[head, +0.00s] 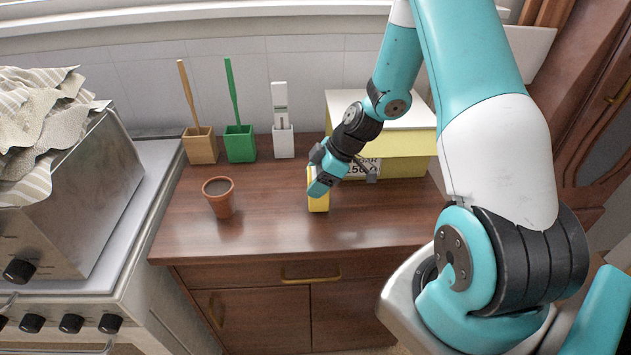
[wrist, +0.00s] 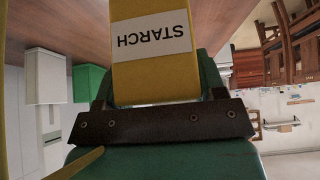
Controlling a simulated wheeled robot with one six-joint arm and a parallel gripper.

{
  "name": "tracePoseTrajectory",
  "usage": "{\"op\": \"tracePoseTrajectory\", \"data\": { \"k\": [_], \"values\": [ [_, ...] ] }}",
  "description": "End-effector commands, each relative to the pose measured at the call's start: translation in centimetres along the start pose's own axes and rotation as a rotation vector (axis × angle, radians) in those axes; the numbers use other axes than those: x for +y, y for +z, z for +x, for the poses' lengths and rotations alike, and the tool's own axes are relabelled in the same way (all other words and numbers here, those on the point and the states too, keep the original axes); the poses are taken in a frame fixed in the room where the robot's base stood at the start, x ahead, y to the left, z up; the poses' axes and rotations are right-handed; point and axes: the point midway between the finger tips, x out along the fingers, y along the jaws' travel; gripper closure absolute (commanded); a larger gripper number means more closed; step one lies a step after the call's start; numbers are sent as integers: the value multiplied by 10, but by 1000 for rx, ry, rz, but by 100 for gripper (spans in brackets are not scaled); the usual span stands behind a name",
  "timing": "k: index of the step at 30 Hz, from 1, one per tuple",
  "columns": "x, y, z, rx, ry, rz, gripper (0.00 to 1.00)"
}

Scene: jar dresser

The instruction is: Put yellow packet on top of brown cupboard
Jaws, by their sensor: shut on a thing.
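The yellow packet (head: 318,203) is at the middle of the brown cupboard's wooden top (head: 270,235), upright, with its lower end at or just above the surface; I cannot tell if it touches. In the wrist view the packet (wrist: 155,70) fills the upper middle and carries a white label reading STARCH. My gripper (head: 321,184) is shut on the packet from above and hides its upper part. In the wrist view the gripper's fingers flank the packet.
A terracotta pot (head: 219,198) stands left of the packet. Wooden (head: 200,146), green (head: 239,144) and white (head: 283,140) holders line the back wall. A yellow box with a white lid (head: 405,160) stands behind my gripper. A stove (head: 80,270) is at left, a tall wooden cabinet (head: 590,150) at right.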

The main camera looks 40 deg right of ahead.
Motion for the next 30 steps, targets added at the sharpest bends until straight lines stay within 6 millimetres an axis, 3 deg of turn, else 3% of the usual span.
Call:
{"op": "tracePoseTrajectory", "data": {
  "k": [3, 13, 14, 17, 26, 30],
  "values": [
    [0, 6, 9, 0, -1, -1, 65],
    [0, 8, 13, 0, 1, -1, 65],
    [0, 8, 13, 0, 1, -1, 34],
    [0, 8, 12, 0, 1, -1, 11],
    [0, 7, 10, 0, 1, -1, 11],
    [1, 7, -2, 0, 6, -1, 11]
  ]
}}
